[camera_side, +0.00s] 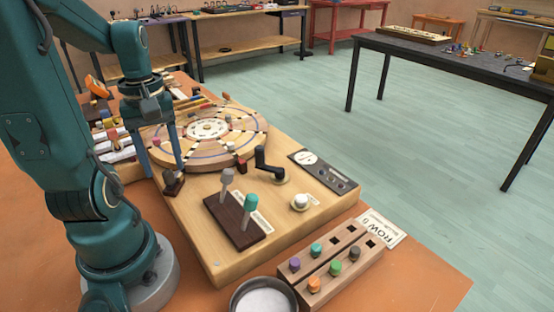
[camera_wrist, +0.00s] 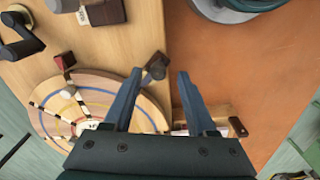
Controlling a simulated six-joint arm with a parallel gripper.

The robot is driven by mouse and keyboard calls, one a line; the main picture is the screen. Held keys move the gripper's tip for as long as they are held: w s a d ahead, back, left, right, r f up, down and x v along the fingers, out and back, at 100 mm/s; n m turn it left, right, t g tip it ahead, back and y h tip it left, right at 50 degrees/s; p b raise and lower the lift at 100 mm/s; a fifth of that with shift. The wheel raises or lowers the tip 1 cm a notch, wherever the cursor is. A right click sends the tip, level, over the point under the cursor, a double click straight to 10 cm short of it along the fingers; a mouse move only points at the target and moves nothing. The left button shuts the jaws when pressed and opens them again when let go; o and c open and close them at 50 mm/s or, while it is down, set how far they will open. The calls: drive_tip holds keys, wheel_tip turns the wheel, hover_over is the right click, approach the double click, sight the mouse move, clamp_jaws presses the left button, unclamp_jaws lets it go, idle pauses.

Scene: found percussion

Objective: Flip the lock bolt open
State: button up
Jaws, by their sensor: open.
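A small dark brown block with a grey-black knob sits at the near-left edge of the wooden board, beside the round disc (camera_side: 245,138). It looks like the lock bolt (camera_side: 172,187); in the wrist view the bolt (camera_wrist: 156,64) lies slantwise against the disc (camera_wrist: 88,83). My gripper (camera_side: 163,171) points down above it, fingers apart and empty. In the wrist view my gripper (camera_wrist: 159,75) has the bolt in the gap between its blue fingertips, nearer the left one. I cannot tell whether the fingers touch it.
Two upright levers (camera_side: 237,206) on a dark base, a black crank (camera_side: 266,164) and a white knob (camera_side: 300,201) stand on the board. A dark red block (camera_side: 241,166) sits at the disc's edge. A rack of coloured pegs (camera_side: 337,263) and a bowl (camera_side: 263,300) are in front.

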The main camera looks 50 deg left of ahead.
sight(169, 173)
drive_tip(key=shift+r, duration=1.6)
drive_tip(key=shift+w+d+m, duration=0.2)
drive_tip(key=shift+d+m, duration=0.05)
drive_tip(key=shift+m, duration=0.05)
drive_tip(key=w+d+r+m+t, duration=0.1)
drive_tip(key=d+m+t, duration=0.1)
drive_tip(key=d+m, duration=0.5)
drive_tip(key=w+d+r+m+t, duration=0.1)
drive_tip(key=w+d+m+t, duration=0.1)
drive_tip(key=d+m, duration=0.6)
drive_tip(key=shift+w+d+t, duration=0.2)
drive_tip(key=shift+w+t, duration=0.1)
drive_tip(key=shift+t, duration=0.5)
